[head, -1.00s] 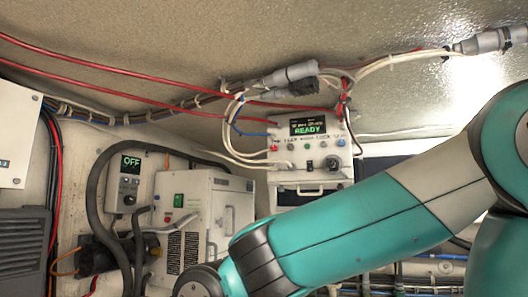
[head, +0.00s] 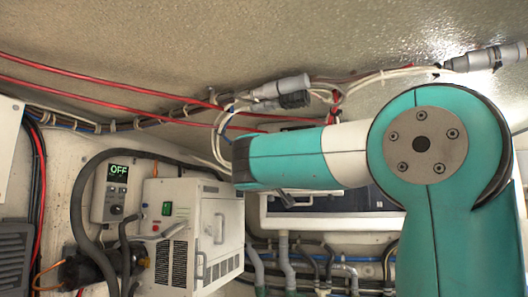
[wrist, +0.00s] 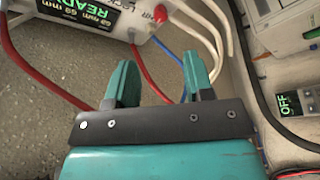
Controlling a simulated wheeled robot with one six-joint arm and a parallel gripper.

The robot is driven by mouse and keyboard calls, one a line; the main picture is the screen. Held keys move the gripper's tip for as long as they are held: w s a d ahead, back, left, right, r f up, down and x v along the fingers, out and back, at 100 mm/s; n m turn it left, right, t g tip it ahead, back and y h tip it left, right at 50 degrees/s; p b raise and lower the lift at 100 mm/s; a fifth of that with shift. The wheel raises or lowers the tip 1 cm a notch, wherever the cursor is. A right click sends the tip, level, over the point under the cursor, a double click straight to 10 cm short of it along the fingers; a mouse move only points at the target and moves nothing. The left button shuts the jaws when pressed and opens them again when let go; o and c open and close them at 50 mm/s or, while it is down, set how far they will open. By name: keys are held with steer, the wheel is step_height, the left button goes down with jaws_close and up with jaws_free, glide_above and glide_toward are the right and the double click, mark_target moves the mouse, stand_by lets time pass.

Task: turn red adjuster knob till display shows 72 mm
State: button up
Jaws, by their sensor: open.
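In the wrist view, my gripper (wrist: 160,80) is open, with two teal fingers apart and nothing between them. Beyond it, at the top left, is part of a white control box (wrist: 122,22). Its display (wrist: 78,12) appears turned over and shows READY in green, with a smaller line in mm that I cannot read surely. A small red part (wrist: 160,12) by the box's edge may be the red adjuster knob, cut close by the frame. In the head view, my arm hides nearly all of the box and the gripper.
A grey controller (head: 116,190) showing OFF and a white vented unit (head: 192,235) stand at the left. Red cables (head: 105,97) and grey connectors (head: 282,88) run along the ceiling. Red, blue and white wires pass close around the gripper.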

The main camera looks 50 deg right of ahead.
steer(key=p+x, duration=0.5)
steer(key=x, duration=0.6)
steer(key=shift+d, duration=0.1)
jaws_close()
